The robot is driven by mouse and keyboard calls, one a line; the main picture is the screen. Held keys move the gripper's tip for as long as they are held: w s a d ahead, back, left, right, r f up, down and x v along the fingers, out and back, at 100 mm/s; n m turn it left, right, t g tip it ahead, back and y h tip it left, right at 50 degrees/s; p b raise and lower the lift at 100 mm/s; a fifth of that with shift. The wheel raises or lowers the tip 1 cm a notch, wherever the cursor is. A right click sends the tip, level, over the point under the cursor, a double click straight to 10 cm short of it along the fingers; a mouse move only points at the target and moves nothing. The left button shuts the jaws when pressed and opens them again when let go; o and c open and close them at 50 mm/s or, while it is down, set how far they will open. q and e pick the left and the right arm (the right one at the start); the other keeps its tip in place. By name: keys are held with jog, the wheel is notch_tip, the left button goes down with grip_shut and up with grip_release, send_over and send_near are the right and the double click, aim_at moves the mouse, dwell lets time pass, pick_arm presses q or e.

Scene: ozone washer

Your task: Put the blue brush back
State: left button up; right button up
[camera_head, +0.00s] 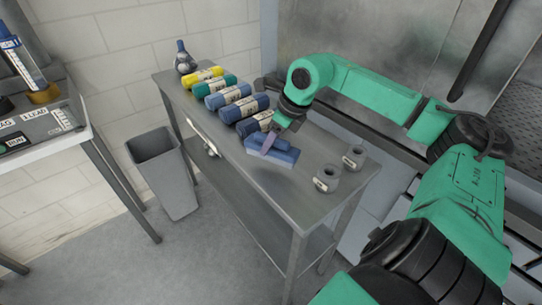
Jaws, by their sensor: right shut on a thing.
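The blue brush (283,156) is a flat blue block low at the middle of the grey metal table (310,207). My right gripper (270,140) reaches in from the right and is shut on the brush from above. The brush is at or just above the tabletop; I cannot tell if it touches. The gripper hides part of it. My left gripper is not in view.
Rolls in yellow (203,77), green (214,87) and blue (228,96) lie in a row behind the brush. A bottle (184,60) stands at the far end. Two grey pots (327,178) (354,157) stand near the right end. A grey bin (165,175) stands left.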

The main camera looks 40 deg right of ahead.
aim_at(276, 147)
jog(key=f, duration=0.2)
jog(key=f+b, duration=0.1)
jog(key=shift+s+f, duration=0.2)
jog(key=shift+s, duration=0.05)
jog(key=shift+f, duration=0.3)
jog(key=shift+w, duration=0.1)
jog(key=shift+f, duration=0.1)
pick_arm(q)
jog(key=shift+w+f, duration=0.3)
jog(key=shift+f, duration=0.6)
pick_arm(e)
jog(key=o, duration=1.2)
